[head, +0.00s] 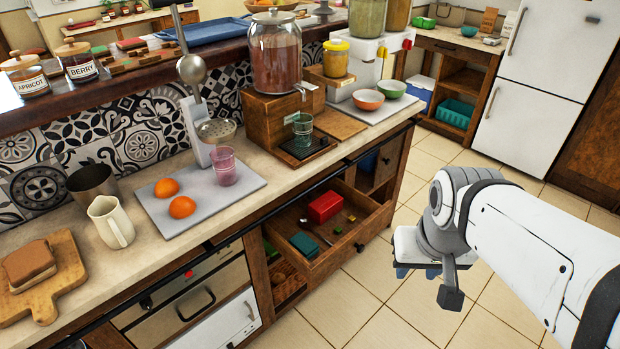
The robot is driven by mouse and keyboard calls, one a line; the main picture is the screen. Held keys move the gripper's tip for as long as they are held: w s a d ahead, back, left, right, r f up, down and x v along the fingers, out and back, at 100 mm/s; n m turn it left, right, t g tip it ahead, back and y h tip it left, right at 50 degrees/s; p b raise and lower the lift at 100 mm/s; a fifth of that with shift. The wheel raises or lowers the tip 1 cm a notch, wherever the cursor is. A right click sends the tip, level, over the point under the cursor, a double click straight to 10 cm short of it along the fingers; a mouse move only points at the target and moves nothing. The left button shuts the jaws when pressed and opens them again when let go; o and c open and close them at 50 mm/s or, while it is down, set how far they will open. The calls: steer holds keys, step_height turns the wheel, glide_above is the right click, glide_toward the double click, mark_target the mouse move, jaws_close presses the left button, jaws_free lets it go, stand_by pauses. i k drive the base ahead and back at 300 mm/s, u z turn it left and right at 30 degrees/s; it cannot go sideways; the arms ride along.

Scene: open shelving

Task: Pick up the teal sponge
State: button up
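The teal sponge (304,244) lies flat in the open wooden drawer (357,243) below the counter, near the drawer's left end. It is a dark teal block and its top shows clear. My gripper (418,272) hangs over the tiled floor to the right of the drawer, apart from the sponge. Its two bluish fingertips show small below the white hand, with a gap between them. I see nothing held there.
In the drawer are also a red box (325,207), a dark spoon-like utensil (315,230) and small green and yellow blocks. The counter (262,167) overhangs the drawer's back. The tiled floor (372,305) in front is clear.

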mark_target(308, 248)
steer(key=i, duration=0.85)
steer(key=z, duration=0.05)
